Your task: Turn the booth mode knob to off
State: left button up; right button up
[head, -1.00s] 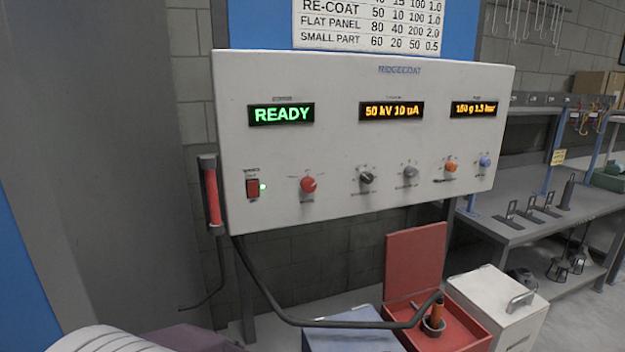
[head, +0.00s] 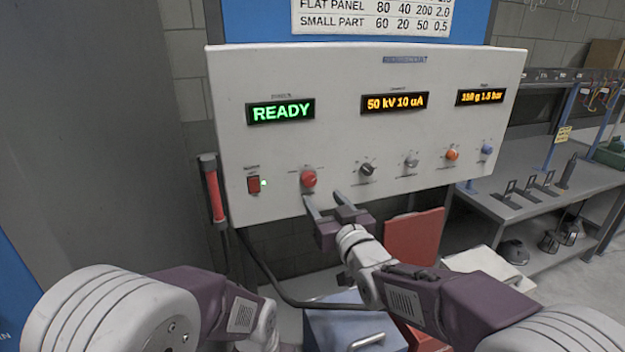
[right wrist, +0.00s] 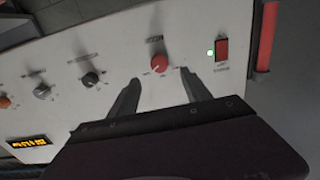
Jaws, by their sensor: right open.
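The red knob (head: 308,179) sits low on the left part of the white control panel (head: 440,130); its label is too small to read. It also shows in the right wrist view (right wrist: 158,64). My right gripper (head: 322,196) is open and empty, its fingers pointing at the panel just below and right of the red knob in the head view. In the right wrist view its two fingertips (right wrist: 159,77) lie on either side of the knob's lower edge, not closed on it. My left arm shows at lower left, but its gripper fingers are not visible.
A red rocker switch (head: 254,184) with a green light is left of the knob. Black (head: 367,169), grey (head: 411,160), orange (head: 452,154) and blue (head: 487,149) knobs line up to the right. The green display (head: 281,111) reads READY. A red-handled bar (head: 213,190) hangs at the panel's left edge.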

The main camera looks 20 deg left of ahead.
aim_at(311, 182)
jog(key=p+x, duration=0.3)
jog(key=x, duration=0.5)
jog(key=shift+w+a, duration=0.15)
jog(key=shift+w, duration=0.15)
jog(key=shift+f, duration=0.1)
grip_shut()
